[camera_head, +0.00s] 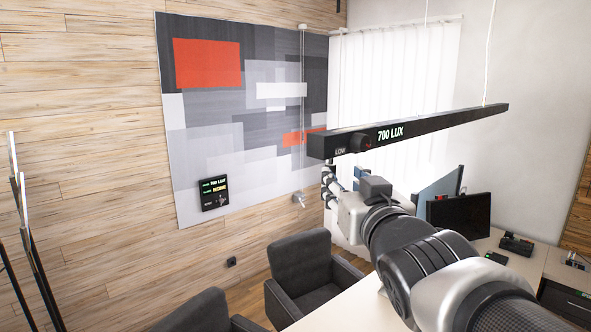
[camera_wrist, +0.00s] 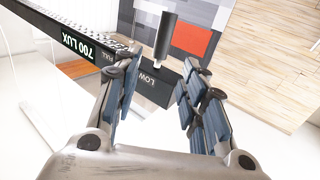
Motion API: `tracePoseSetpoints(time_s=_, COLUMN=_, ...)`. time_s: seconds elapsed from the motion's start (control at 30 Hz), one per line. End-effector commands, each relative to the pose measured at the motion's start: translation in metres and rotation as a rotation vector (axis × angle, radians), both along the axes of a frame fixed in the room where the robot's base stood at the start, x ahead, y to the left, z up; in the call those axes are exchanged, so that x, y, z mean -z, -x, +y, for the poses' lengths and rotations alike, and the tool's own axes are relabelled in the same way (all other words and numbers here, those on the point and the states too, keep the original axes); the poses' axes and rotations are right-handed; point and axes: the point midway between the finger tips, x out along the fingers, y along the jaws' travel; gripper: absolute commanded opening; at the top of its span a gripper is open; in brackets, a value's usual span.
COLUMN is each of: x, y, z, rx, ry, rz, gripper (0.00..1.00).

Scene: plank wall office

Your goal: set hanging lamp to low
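The hanging lamp (camera_head: 440,124) is a long black bar on thin cords. Its front face shows "700 LUX" and a "LOW" label near the left end. A dark round knob (camera_head: 363,142) with a red mark sits just right of "LOW". My gripper (camera_head: 344,175) is open and empty, just below the lamp's left end. In the wrist view the lamp (camera_wrist: 62,38) slants across the upper left. Its "LOW" end shows between the spread fingers of my gripper (camera_wrist: 160,75). "FULL" shows left of the left finger. The knob is not clearly visible there, perhaps behind that finger. Contact cannot be told.
A wall panel (camera_head: 214,193) also reads "700 LUX". Grey armchairs (camera_head: 304,262) stand by a pale desk (camera_head: 345,308). Monitors (camera_head: 459,215) stand at the right. A black cylinder with a white tip (camera_wrist: 166,36) shows beyond the lamp's end in the wrist view.

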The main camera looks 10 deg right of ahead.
Motion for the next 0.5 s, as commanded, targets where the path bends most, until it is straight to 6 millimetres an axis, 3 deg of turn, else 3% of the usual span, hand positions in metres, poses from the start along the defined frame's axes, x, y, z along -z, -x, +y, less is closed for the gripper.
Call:
tracePoseSetpoints(time_s=0.3, x=-0.001, y=-0.065, z=0.003, rx=0.000, ry=0.000, rz=0.003, gripper=0.39)
tracePoseSetpoints(time_s=0.5, x=-0.001, y=-0.089, z=0.004, rx=0.000, ry=0.001, rz=0.001, gripper=0.39)
